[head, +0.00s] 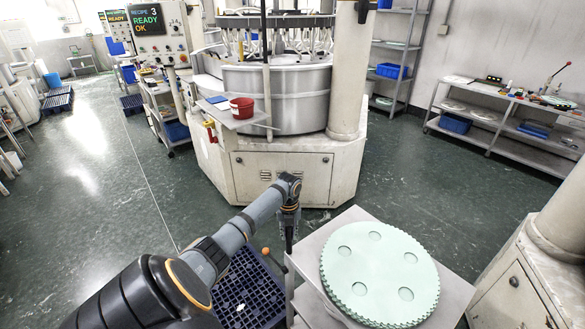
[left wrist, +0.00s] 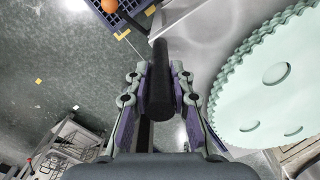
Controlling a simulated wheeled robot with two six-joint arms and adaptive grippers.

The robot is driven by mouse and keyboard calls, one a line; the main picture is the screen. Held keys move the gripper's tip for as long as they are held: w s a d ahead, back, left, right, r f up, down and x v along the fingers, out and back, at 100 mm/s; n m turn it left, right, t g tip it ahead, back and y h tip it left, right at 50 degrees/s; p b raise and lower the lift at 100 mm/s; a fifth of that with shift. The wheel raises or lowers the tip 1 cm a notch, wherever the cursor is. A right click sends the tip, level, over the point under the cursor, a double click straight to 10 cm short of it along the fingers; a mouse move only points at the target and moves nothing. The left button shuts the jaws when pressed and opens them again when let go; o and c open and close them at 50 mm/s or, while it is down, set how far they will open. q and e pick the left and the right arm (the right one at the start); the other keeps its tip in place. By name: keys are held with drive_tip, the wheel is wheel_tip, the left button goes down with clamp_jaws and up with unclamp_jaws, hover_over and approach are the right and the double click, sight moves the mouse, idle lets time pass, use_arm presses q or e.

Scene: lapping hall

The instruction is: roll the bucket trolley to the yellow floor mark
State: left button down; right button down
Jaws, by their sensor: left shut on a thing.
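Pale green toothed discs (head: 380,268) are stacked on the cart. No bucket shows on the cart top. A small yellow patch (left wrist: 38,81) lies on the floor at the left of the left wrist view. My right gripper is not in view.
A dark blue pallet (head: 246,285) with an orange knob (head: 266,251) near it lies left of the cart. The large lapping machine (head: 275,95) stands ahead, with a red bowl (head: 241,107) on its side shelf. Open green floor (head: 110,190) lies left; a bench (head: 500,105) stands right.

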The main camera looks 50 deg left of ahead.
use_arm(q)
drive_tip(key=shift+a+r, duration=0.1)
drive_tip(key=shift+a, duration=0.4)
drive_tip(key=c, duration=1.6)
unclamp_jaws()
drive_tip(key=o, duration=0.4)
drive_tip(key=shift+a, duration=0.15)
drive_tip(key=shift+o, duration=0.2)
drive_tip(key=shift+r, duration=0.2)
wheel_tip(320, 180, up, 11)
drive_tip(key=shift+r, duration=0.2)
